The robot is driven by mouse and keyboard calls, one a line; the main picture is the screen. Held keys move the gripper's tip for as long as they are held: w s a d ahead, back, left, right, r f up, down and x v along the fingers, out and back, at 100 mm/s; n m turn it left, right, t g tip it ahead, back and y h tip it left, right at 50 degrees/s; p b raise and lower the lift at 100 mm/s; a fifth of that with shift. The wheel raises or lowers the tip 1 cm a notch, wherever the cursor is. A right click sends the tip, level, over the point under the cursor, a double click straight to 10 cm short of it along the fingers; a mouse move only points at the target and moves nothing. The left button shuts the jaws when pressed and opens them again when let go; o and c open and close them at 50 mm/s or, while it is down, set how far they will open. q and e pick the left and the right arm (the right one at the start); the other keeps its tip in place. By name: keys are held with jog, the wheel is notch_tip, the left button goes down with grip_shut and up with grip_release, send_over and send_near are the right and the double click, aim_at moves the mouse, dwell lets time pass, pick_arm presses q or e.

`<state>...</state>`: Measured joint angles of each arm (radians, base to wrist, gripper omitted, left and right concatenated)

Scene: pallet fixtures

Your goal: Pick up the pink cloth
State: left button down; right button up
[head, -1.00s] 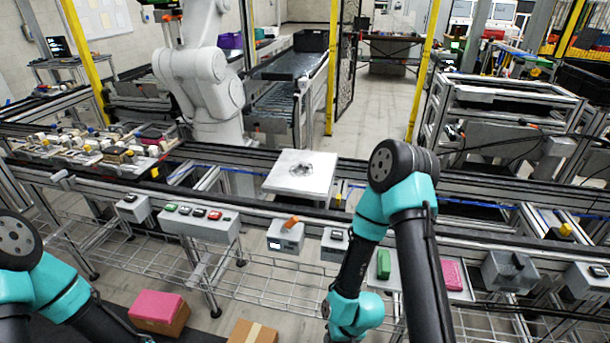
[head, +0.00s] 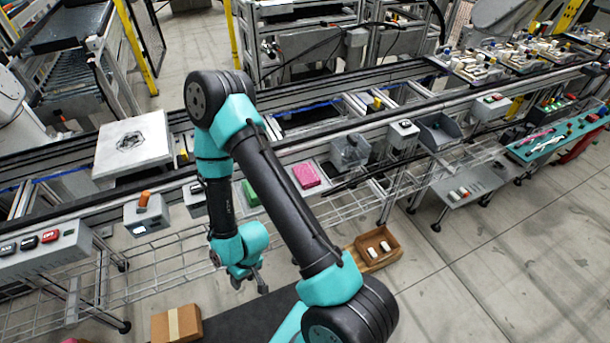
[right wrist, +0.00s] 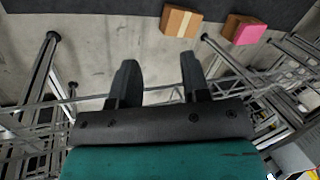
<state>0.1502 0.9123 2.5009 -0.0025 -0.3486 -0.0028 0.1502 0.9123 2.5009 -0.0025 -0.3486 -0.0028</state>
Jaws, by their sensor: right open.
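A folded pink cloth (head: 307,175) lies flat on a light grey tray along the front of the conveyor rail, in the head view. A green item (head: 250,193) is on its left, partly behind my arm. My right gripper (head: 250,284) hangs low in front of the wire rack, below and left of the pink cloth and well apart from it. In the right wrist view its two dark fingers (right wrist: 157,82) are spread with nothing between them. The pink cloth is not clearly seen in that view. My left gripper is out of view.
A cardboard box (head: 176,323) stands at the lower left, and a pink-topped box (right wrist: 248,33) shows in the wrist view. An open box (head: 376,247) with white items is right of my gripper. Open floor lies at right.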

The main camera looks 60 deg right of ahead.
jog(key=shift+o, duration=0.4)
jog(key=o, duration=0.8)
jog(key=shift+c, duration=0.2)
